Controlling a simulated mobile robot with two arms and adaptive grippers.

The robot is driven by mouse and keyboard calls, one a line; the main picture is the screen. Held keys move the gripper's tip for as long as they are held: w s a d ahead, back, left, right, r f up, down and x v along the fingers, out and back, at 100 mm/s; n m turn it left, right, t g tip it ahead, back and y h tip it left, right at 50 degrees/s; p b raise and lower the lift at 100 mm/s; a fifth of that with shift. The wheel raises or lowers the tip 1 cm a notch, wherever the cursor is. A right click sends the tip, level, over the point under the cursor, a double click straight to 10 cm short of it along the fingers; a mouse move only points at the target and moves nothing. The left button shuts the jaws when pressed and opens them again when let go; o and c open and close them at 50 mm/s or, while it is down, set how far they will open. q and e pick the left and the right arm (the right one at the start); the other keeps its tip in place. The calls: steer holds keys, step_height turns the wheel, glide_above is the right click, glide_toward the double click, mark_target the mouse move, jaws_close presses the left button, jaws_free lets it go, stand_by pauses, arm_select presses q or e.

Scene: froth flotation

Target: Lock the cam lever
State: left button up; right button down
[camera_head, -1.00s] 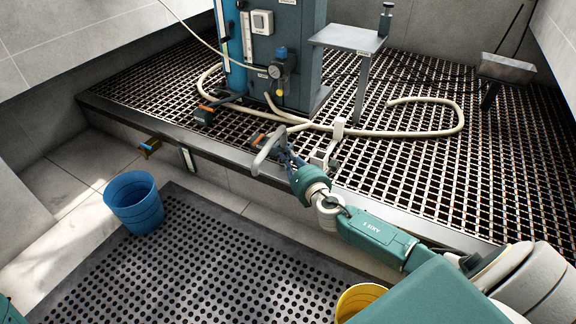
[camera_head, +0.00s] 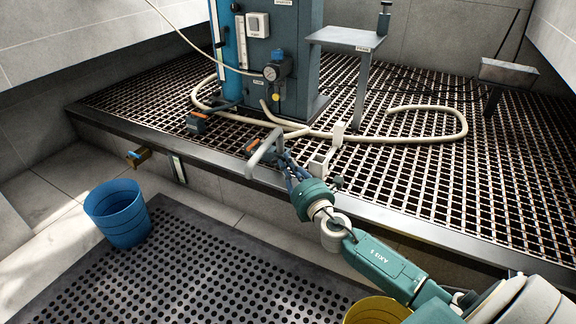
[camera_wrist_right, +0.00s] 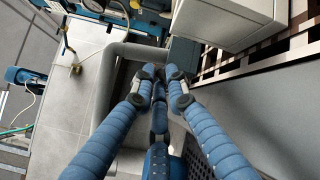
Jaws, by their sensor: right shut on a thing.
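A grey bent bar (camera_head: 265,148) stands at the front edge of the raised grating, and its bend also shows in the right wrist view (camera_wrist_right: 105,80). It may be the cam lever; I cannot tell for sure. My right gripper (camera_head: 281,152) is at this bar, with its blue ribbed fingers drawn together. In the right wrist view the fingertips (camera_wrist_right: 159,74) meet close to the bar's cross piece, and the exact contact is hidden. A small orange-tipped part (camera_head: 253,146) lies just beyond the bar. My left gripper is out of view.
The grating's steel edge (camera_head: 400,217) runs below my right arm. A cream hose (camera_head: 430,136) loops behind. A blue bucket (camera_head: 118,214) and a yellow bucket (camera_head: 377,312) stand on the lower floor.

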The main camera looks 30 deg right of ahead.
steer(key=c, duration=1.8)
jaws_free()
steer(key=shift+d+r, duration=0.2)
steer(key=shift+d, duration=0.25)
steer(key=shift+f, duration=0.1)
steer(key=shift+a+f, duration=0.1)
steer(key=shift+a, duration=0.1)
steer(key=s, duration=0.4)
steer(key=s+a, duration=0.1)
steer(key=s, duration=0.7)
steer(key=shift+a, duration=0.35)
steer(key=shift+o, duration=0.2)
